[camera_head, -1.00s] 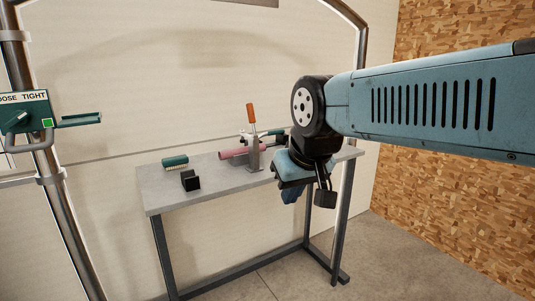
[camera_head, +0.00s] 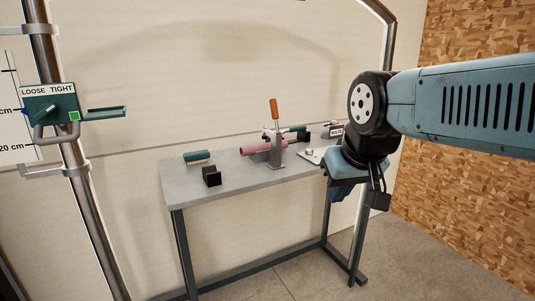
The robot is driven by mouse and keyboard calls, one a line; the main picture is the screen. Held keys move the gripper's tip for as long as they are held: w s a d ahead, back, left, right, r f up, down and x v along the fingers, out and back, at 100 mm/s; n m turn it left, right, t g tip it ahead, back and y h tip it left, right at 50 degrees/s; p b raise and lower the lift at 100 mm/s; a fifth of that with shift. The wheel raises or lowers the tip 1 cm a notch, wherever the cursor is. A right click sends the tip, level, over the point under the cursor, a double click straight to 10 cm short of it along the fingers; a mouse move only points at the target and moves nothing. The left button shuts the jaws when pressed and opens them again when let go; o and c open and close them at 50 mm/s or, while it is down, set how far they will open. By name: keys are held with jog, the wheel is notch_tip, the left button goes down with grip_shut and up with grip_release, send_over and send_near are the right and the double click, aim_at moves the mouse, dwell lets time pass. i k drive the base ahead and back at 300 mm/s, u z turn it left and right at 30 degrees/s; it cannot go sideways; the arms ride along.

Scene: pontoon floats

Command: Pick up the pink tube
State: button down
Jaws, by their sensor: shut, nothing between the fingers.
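The pink tube (camera_head: 256,148) lies on its side on the grey workbench (camera_head: 190,187), toward the back. A grey upright clamp (camera_head: 276,155) with an orange handle stands in front of its right part and hides some of it. I cannot tell whether the clamp touches or grips the tube. My gripper (camera_head: 340,194) hangs pointing down at the bench's right end, well to the right of the tube. It is shut and empty, with its fingers small and partly hidden by its blue body.
A green brush (camera_head: 197,157) and a black block (camera_head: 211,177) are on the bench's left part. A pale plate (camera_head: 312,155) and a labelled bin (camera_head: 334,131) are at the right. A metal frame post (camera_head: 72,150) with a green LOOSE/TIGHT box (camera_head: 50,103) stands at the left.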

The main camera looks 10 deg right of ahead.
aim_at(246, 150)
jog(key=z, duration=0.45)
jog(key=i, duration=1.2)
jog(key=u, duration=0.45)
